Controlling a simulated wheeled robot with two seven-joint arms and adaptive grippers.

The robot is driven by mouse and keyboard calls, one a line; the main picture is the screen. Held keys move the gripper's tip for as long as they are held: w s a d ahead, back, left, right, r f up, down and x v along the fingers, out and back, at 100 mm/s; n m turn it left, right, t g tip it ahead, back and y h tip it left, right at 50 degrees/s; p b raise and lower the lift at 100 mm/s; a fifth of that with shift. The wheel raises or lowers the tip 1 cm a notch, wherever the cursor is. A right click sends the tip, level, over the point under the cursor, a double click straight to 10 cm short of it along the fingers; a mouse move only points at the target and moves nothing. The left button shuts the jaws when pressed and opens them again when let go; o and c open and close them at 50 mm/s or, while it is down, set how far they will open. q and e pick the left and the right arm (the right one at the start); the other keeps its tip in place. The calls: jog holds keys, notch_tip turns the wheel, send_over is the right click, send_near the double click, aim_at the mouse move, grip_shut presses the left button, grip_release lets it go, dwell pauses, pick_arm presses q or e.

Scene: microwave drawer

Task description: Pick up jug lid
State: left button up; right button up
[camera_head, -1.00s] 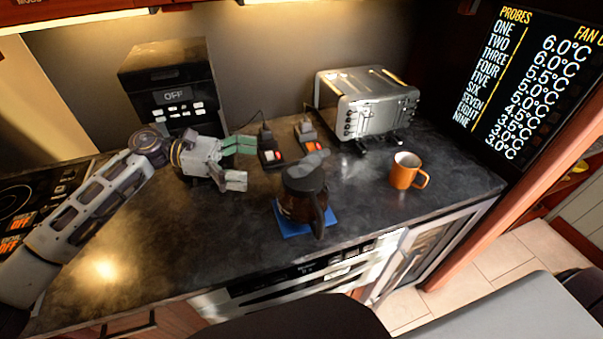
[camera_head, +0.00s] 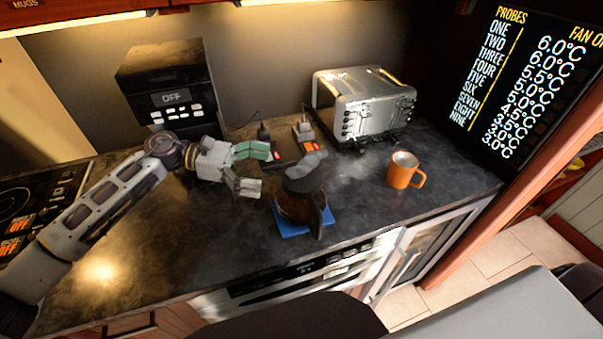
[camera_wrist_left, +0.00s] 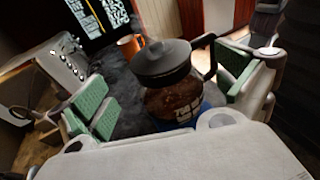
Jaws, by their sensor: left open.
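The jug lid (camera_head: 304,178) is dark grey with a raised knob and sits on top of the glass jug (camera_head: 297,208). The jug holds brown contents and stands on a blue mat (camera_head: 289,231). My left gripper (camera_head: 264,170) is open, just left of the jug, its fingers pointing at it. In the left wrist view the lid (camera_wrist_left: 162,58) and the jug (camera_wrist_left: 172,103) show between the spread green-padded fingers (camera_wrist_left: 165,100), apart from them. My right gripper is not in view.
An orange mug (camera_head: 402,171) stands to the right, with a silver toaster (camera_head: 366,106) behind it. Power switches (camera_head: 304,131) with cables lie behind the jug. A black machine (camera_head: 173,97) stands at the back left. The front left counter is clear.

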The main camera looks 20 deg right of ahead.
aim_at(297, 174)
pick_arm(q)
jog(key=shift+p+x, duration=0.4)
jog(key=shift+x, duration=1.7)
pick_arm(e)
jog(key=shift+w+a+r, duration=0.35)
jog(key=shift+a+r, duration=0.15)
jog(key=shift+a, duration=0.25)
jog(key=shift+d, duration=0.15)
pick_arm(q)
jog(key=shift+p+x, duration=0.4)
jog(key=shift+x, duration=0.45)
jog(key=p+x, duration=0.1)
jog(key=x, duration=0.1)
jog(key=shift+d+r, duration=0.1)
jog(key=shift+d, duration=0.2)
jog(key=shift+s+d, duration=0.15)
jog(key=shift+d, duration=0.25)
jog(key=shift+f, duration=0.2)
jog(key=shift+c, duration=0.4)
jog(key=c, duration=0.5)
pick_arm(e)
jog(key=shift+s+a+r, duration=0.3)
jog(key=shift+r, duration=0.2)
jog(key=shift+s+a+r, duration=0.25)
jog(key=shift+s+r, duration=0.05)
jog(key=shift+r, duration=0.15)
